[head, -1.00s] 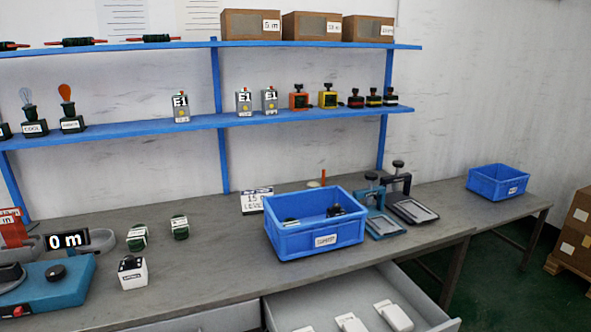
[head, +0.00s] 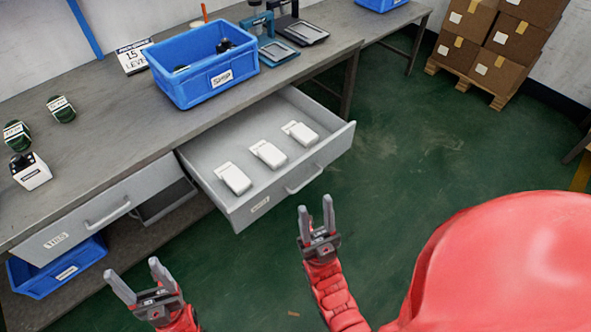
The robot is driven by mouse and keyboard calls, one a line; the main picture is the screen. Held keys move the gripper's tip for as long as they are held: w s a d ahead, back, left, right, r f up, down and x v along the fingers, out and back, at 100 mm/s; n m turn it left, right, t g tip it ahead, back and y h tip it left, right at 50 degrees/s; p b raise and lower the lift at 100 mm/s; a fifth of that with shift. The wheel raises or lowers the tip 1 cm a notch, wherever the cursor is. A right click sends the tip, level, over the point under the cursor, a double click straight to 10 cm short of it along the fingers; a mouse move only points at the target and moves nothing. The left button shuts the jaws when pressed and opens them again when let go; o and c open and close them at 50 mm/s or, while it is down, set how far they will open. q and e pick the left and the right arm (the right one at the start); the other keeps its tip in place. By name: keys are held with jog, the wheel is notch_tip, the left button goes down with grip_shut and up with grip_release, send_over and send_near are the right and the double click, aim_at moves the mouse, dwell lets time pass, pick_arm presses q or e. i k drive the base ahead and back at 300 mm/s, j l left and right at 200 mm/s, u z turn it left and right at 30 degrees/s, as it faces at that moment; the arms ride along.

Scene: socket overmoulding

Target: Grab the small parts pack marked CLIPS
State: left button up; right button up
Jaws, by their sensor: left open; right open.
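Three small white packs lie in a row in the open drawer (head: 205,171): a left pack (head: 235,179), a middle pack (head: 269,154) and a right pack (head: 302,133). Their markings are too small to read, so I cannot tell which one says CLIPS. My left gripper (head: 139,281) is open and empty, low in front of the closed drawer at the left. My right gripper (head: 316,218) is open and empty, in front of the open drawer's front panel and to the right of its handle, apart from the packs.
A blue bin (head: 192,90) with dark parts stands on the workbench (head: 105,120) behind the drawer. A closed drawer (head: 95,215) is at the left, with a blue crate (head: 62,268) below. Stacked cartons (head: 492,45) stand on a pallet at the back right. The green floor between is clear.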

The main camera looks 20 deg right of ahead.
aim_at(268, 154)
jog(key=i+j+z, duration=0.6)
jog(key=i+j, duration=0.25)
jog(key=j, duration=0.1)
